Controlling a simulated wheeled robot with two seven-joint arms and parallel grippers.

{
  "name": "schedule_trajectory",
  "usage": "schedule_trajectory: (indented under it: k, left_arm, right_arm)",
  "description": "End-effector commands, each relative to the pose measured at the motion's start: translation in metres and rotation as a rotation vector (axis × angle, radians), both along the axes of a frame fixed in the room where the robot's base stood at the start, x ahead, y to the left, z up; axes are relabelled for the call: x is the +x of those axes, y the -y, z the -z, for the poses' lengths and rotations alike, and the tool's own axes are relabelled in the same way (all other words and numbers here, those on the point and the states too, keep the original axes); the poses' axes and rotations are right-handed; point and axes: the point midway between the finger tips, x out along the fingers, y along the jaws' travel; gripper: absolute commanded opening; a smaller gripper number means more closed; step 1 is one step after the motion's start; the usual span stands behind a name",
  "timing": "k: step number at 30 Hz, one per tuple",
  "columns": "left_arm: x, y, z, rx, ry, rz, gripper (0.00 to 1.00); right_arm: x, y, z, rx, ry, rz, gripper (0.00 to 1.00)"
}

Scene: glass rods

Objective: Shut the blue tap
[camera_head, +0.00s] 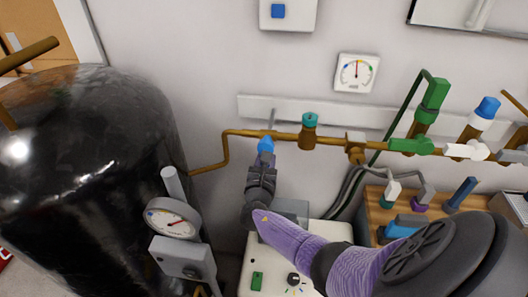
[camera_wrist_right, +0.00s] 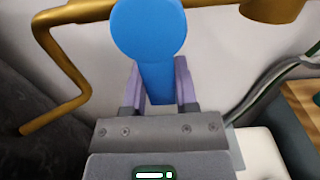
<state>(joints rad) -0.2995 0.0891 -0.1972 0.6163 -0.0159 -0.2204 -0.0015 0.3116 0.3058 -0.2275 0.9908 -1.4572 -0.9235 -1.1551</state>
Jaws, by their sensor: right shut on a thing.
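The blue tap (camera_head: 266,145) sits on the brown pipe (camera_head: 234,132) on the wall, left of the teal-topped valve (camera_head: 310,119). My right gripper (camera_head: 263,163) reaches up to it from below. In the right wrist view the tap shows as a blue disc (camera_wrist_right: 149,28) with a flat blue lever running down from it. There my right gripper (camera_wrist_right: 158,78) has a finger on each side of the lever and is shut on it. The tap's body behind the disc is hidden. My left gripper is not in view.
A black tank (camera_head: 90,150) fills the left side, with a dial gauge (camera_head: 173,219) in front. A white box (camera_head: 253,262) with a knob is below. Green (camera_head: 434,97) and white-blue (camera_head: 485,110) valves stand on the pipe at right. A wooden bench (camera_head: 375,205) holds several fittings.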

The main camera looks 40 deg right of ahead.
Motion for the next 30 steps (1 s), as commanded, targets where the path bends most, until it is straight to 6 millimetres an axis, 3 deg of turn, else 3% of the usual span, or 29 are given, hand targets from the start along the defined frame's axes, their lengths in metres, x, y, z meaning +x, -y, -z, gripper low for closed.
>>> schedule_trajectory:
  k: [15, 16, 20, 30]
  left_arm:
    - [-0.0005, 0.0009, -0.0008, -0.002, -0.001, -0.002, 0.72]
    - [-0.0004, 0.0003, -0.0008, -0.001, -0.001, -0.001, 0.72]
    - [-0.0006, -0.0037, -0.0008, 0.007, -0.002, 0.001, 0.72]
    - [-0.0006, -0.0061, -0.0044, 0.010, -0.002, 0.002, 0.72]
  right_arm:
    - [-0.0007, 0.0009, -0.0001, -0.013, -0.014, 0.001, 0.00]
    - [-0.0007, 0.0009, -0.0001, -0.013, -0.014, 0.001, 0.43]
    - [-0.0006, 0.0008, -0.0001, -0.012, -0.013, 0.000, 0.71]
    - [-0.0045, -0.0048, -0.0008, -0.010, -0.013, -0.002, 0.72]
